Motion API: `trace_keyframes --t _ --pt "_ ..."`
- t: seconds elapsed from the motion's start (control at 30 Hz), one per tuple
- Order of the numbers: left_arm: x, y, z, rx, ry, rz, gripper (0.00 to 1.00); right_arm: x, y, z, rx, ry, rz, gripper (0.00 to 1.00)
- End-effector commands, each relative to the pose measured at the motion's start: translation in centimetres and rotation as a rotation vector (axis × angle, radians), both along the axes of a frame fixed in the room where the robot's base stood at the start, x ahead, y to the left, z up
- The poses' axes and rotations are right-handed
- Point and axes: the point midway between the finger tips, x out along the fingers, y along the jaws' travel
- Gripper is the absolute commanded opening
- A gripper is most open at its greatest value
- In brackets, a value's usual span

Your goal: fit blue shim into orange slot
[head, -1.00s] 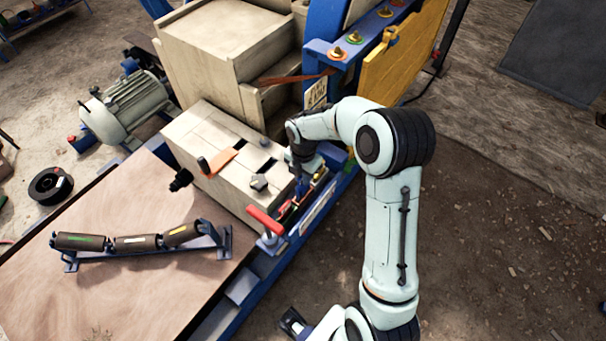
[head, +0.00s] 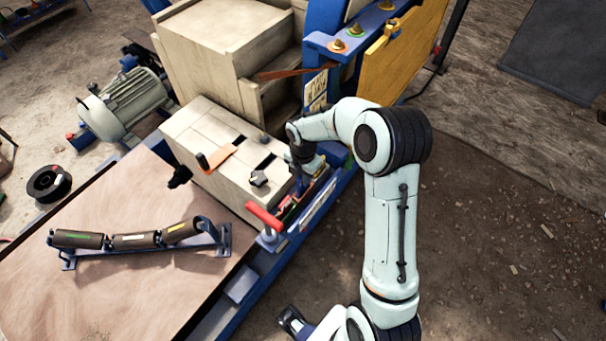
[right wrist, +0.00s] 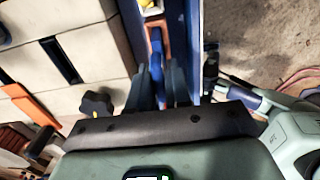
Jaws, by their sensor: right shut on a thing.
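My right gripper (right wrist: 156,88) is shut on the blue shim (right wrist: 156,52), a narrow blue strip pointing away from the wrist between the two dark fingers. The orange slot (right wrist: 166,34) shows in the right wrist view as an orange-edged recess around the shim's far end. I cannot tell how deep the shim sits in it. In the head view my right gripper (head: 303,170) is low beside the cream housing, over the blue rail, and the shim and slot are hidden there.
The cream housing (head: 200,140) stands close left of the gripper, with a black knob (head: 259,178). A red-handled clamp (head: 265,217) stands near on the rail (head: 318,208). A roller frame (head: 140,242) lies on the brown table. Open ground is to the right.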

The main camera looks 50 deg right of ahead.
Motion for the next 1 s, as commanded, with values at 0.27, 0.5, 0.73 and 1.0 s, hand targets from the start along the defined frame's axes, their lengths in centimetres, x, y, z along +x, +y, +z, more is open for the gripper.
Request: trace_keyframes --t 0.27,0.5,0.73,1.0 --pt "-0.2 0.0 -0.6 0.0 0.002 0.0 0.43 0.0 0.0 -0.9 -0.001 -0.001 0.0 0.0" --pt "-0.3 0.0 -1.0 0.0 0.003 0.0 0.43 0.0 0.0 -1.6 -0.001 0.0 0.0 0.0" --pt "-0.4 0.0 -1.4 0.001 0.005 0.0 0.43 0.0 0.0 -2.2 -0.001 -0.001 0.0 0.0" --pt "-0.4 0.0 -1.6 0.0 0.006 0.0 0.43 0.0 0.0 -2.5 -0.001 -0.001 0.0 0.48"
